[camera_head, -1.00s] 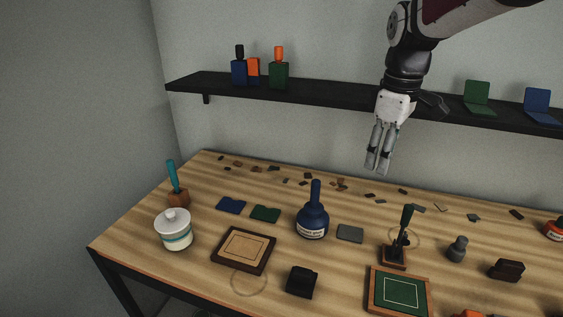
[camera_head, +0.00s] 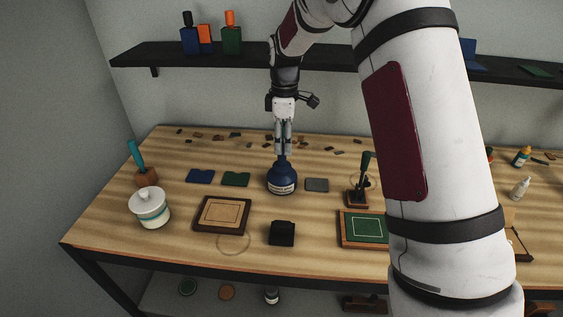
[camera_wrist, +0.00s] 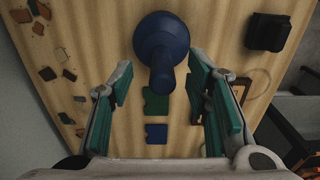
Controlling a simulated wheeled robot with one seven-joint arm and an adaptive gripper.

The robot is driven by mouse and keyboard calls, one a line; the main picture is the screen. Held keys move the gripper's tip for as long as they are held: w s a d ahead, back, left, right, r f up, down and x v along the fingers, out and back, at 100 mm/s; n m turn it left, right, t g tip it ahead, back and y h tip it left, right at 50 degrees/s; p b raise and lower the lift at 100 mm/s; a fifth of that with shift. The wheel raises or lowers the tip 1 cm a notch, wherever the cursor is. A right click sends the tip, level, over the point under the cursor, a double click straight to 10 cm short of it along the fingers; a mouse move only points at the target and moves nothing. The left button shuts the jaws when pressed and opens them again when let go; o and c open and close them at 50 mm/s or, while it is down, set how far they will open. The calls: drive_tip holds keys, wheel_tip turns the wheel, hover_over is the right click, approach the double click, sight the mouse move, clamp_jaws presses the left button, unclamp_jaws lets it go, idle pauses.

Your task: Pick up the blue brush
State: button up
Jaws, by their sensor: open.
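In the wrist view the stem (camera_wrist: 162,80) points toward the camera from the pot (camera_wrist: 158,33). My gripper (camera_head: 283,149) points down directly above the pot. In the wrist view my gripper (camera_wrist: 167,95) is open, with one finger on each side of the stem and gaps visible on both sides. The stem's upper part is hidden by the fingers in the head view.
A black block (camera_head: 282,233) is in front. A stamp with a dark handle (camera_head: 363,175) stands further right. The shelf (camera_head: 170,54) is behind.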

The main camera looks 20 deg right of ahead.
sight(282, 156)
drive_tip(key=shift+a+f+p, duration=0.15)
drive_tip(key=shift+f+p, duration=0.3)
drive_tip(key=shift+f, duration=1)
drive_tip(key=shift+a+f+p, duration=0.15)
drive_tip(key=shift+f+p, duration=0.25)
drive_tip(key=shift+f, duration=1.05)
drive_tip(key=shift+c, duration=0.3)
clamp_jaws()
